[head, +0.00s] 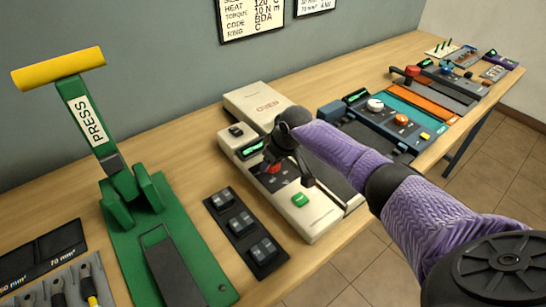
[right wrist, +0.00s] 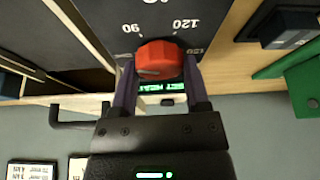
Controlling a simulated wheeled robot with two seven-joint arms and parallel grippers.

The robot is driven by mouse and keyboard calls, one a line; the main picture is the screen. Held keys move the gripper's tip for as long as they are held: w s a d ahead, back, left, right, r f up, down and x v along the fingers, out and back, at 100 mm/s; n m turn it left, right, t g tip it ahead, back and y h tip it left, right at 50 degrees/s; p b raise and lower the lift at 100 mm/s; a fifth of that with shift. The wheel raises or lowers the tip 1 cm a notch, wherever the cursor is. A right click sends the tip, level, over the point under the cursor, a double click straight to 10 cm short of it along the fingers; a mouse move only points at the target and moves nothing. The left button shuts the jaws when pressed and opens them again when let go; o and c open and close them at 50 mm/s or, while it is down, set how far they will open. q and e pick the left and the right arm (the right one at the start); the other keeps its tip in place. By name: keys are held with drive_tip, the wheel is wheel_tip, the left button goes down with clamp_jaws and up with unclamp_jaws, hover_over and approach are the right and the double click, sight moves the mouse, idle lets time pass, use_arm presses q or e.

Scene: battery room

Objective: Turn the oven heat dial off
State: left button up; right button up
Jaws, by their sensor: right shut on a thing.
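The oven (head: 318,222) is a cream box on the bench in the head view, with a green-lit display (head: 254,147) and a green button (head: 300,199). Its red heat dial (head: 270,169) is partly hidden by my right gripper (head: 281,166). In the right wrist view the red dial (right wrist: 159,57) sits on a dark plate marked 90, 120 and, partly covered, 150. My right gripper (right wrist: 160,72) is shut on the dial, one finger on each side. The dial's pointer is hard to make out. My left gripper is not in view.
A green press (head: 130,190) with a yellow handle stands left of the oven. A black tray (head: 244,231) with several metal blocks lies between them. Several other devices, including a teal station (head: 390,115), stand to the right along the bench. Framed notices (head: 252,18) hang behind.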

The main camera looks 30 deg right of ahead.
drive_tip(key=n+y+b, duration=0.1)
drive_tip(key=n, duration=0.1)
drive_tip(key=shift+f+n, duration=0.15)
drive_tip(key=shift+n, duration=0.25)
drive_tip(key=shift+d+n+g+y+b, duration=0.1)
drive_tip(key=shift+n+g+y+b, duration=0.35)
drive_tip(key=shift+n, duration=0.75)
drive_tip(key=shift+n+g+y+b, duration=0.25)
drive_tip(key=shift+n+b, duration=0.75)
drive_tip(key=shift+n, duration=0.3)
drive_tip(key=o, duration=1.3)
drive_tip(key=shift+r, duration=0.2)
